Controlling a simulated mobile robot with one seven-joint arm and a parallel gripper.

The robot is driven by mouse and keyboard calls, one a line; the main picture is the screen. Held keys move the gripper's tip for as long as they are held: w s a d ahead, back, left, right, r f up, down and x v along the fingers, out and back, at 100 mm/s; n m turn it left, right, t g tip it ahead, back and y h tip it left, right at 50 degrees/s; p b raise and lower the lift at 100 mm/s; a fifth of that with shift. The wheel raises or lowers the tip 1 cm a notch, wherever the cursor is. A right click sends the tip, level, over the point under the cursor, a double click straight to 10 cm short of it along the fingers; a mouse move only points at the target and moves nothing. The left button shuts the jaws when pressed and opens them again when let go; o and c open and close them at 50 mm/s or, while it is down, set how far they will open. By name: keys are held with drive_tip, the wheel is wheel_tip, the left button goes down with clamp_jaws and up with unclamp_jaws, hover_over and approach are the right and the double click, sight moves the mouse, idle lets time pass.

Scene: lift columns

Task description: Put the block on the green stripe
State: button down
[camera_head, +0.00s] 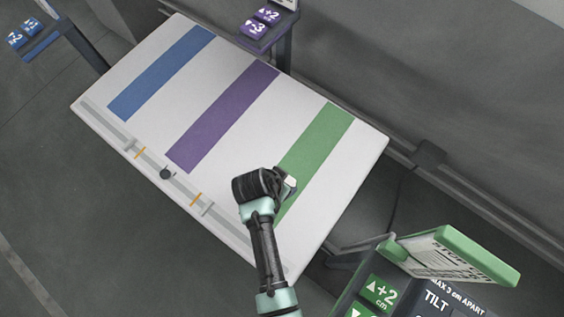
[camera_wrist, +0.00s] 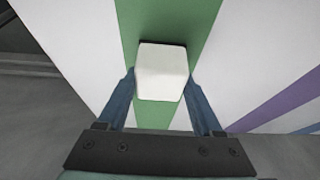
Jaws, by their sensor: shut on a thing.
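A white block (camera_wrist: 162,72) shows in the wrist view between the two blue fingers of my gripper (camera_wrist: 160,92). My gripper is shut on it. The green stripe (camera_wrist: 197,22) lies behind and below the block in that view. In the head view, the green stripe (camera_head: 322,136) crosses the right part of the white table. My gripper (camera_head: 287,186) is over the near part of that stripe, and a small part of the block (camera_head: 291,184) shows there. I cannot tell whether the block touches the table.
The white table (camera_head: 233,145) also bears a purple stripe (camera_head: 222,117) and a blue stripe (camera_head: 160,73). A level-like gauge with a dark ball (camera_head: 165,174) runs along its near left edge. Button panels stand around it: green (camera_head: 380,292), purple (camera_head: 262,22), blue (camera_head: 24,35).

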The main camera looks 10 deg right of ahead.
drive_tip(key=shift+w+r, duration=0.1)
drive_tip(key=shift+c, duration=0.2)
unclamp_jaws()
drive_tip(key=shift+f, duration=0.2)
